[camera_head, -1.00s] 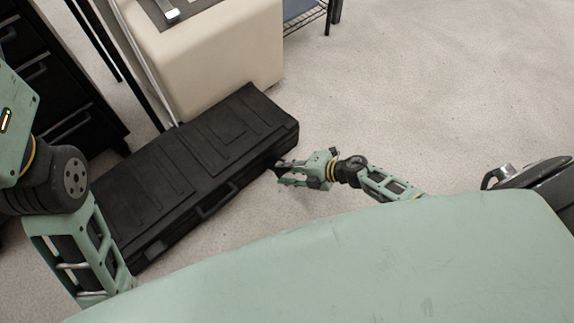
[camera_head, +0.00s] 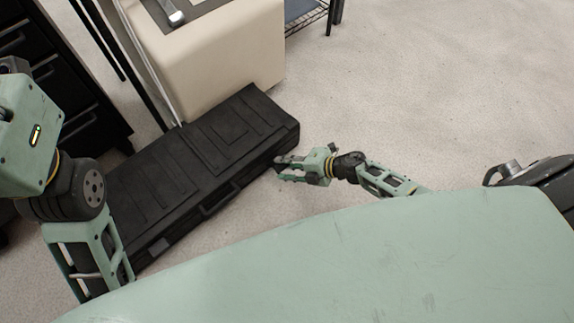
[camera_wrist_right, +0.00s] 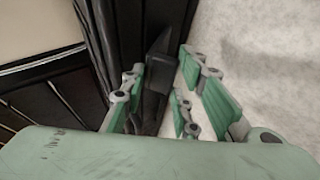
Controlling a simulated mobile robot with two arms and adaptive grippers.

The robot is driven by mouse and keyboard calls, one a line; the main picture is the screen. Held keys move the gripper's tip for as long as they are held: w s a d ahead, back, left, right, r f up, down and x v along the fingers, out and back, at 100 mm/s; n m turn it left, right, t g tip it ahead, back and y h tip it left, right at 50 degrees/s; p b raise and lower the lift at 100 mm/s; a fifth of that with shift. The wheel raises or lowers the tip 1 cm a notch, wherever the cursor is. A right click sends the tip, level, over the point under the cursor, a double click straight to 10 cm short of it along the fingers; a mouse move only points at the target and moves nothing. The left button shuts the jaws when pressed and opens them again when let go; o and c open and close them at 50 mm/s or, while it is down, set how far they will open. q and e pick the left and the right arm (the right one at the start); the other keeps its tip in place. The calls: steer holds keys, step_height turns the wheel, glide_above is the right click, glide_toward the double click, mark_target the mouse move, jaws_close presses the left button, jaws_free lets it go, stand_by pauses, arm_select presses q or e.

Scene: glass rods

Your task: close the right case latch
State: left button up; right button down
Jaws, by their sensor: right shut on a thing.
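The black case (camera_head: 195,150) lies closed and flat on the floor, running diagonally in the head view. My right gripper (camera_head: 281,168) is at the right end of the case's front side. In the right wrist view, the gripper (camera_wrist_right: 158,95) has its green-padded fingers on both sides of a dark latch piece (camera_wrist_right: 157,80) on the case's side (camera_wrist_right: 120,35). The gripper is shut on this latch, which stands out from the side. The latch is too small and dark to make out in the head view. My left gripper is outside the frames.
A beige cabinet (camera_head: 220,60) stands right behind the case. Black drawers (camera_head: 60,85) stand at the upper left, and a wire rack (camera_head: 308,17) is at the top. The pale floor (camera_head: 430,90) to the right is clear.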

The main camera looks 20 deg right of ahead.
steer(key=shift+w+a+r, duration=0.25)
steer(key=shift+w+r, duration=0.2)
steer(key=shift+w, duration=0.2)
steer(key=c, duration=1.8)
jaws_free()
steer(key=shift+s, duration=0.1)
steer(key=shift+c, duration=0.2)
steer(key=o, duration=0.3)
steer(key=shift+s+f, duration=0.1)
steer(key=shift+f, duration=0.05)
steer(key=shift+d, duration=0.1)
steer(key=shift+s, duration=0.1)
steer(key=shift+s+d, duration=0.25)
steer(key=shift+d, duration=0.15)
steer(key=v, duration=1.1)
